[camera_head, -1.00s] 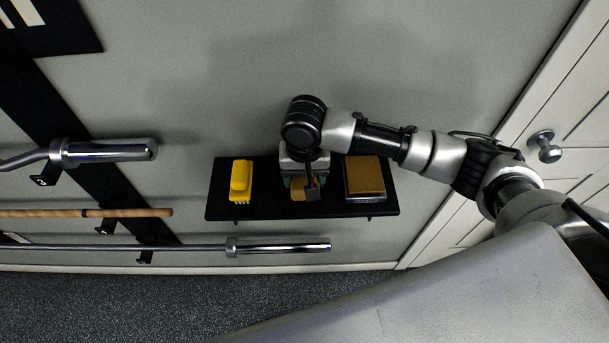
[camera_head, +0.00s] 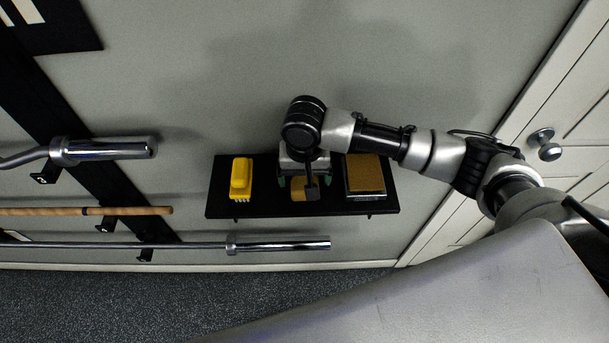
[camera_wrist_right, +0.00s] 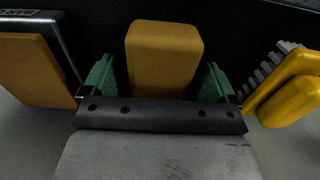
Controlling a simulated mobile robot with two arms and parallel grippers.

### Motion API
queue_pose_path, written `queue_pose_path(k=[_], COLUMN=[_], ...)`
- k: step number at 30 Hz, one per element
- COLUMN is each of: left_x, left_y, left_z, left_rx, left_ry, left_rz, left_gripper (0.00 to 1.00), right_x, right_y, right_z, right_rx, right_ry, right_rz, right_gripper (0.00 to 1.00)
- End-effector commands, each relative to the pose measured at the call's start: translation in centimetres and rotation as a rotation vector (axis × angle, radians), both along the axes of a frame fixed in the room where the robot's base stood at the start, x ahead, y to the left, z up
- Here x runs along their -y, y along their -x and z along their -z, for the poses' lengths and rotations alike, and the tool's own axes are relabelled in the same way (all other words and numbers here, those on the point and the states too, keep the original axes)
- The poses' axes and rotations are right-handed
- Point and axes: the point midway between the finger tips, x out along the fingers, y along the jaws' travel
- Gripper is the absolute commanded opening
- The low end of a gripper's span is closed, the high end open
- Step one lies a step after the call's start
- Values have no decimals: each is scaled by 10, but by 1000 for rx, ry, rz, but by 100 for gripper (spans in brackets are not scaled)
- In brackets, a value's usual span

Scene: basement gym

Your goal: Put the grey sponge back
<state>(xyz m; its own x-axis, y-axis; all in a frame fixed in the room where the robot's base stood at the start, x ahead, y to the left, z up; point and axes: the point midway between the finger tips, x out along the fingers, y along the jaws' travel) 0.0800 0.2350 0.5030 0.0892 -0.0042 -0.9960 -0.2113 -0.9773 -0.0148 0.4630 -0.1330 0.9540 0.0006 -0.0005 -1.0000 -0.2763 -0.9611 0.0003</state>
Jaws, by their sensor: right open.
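No grey sponge shows; the block at my right gripper is an ochre-brown sponge (camera_head: 300,195), sitting on a black wall shelf (camera_head: 270,209) between a yellow brush and a brown-topped block. My right gripper (camera_head: 298,183) reaches down over it, partly hiding it. In the right wrist view the sponge (camera_wrist_right: 165,58) stands between the two green fingertips (camera_wrist_right: 157,82) of the right gripper, which are open with a gap on each side. My left gripper is not in view.
The yellow brush (camera_head: 240,179) stands left of the sponge and the brown-topped block with silver edges (camera_head: 365,175) close on its right. Barbells (camera_head: 280,244) and a wooden bar (camera_head: 130,212) are racked to the left. A white door with knob (camera_head: 545,145) is at right.

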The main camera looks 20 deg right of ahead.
Motion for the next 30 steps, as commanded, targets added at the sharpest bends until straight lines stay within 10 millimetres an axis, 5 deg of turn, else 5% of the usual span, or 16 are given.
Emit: queue_pose_path(k=[16,30], left_x=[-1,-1], left_y=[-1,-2], left_z=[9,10], left_rx=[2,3], left_ry=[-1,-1], left_rz=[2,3], left_gripper=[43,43], right_x=[-1,0], right_y=[-1,0], right_z=[-102,-118], right_rx=[3,0], right_ry=[-1,0], right_rz=[-1,0], right_gripper=[88,88])
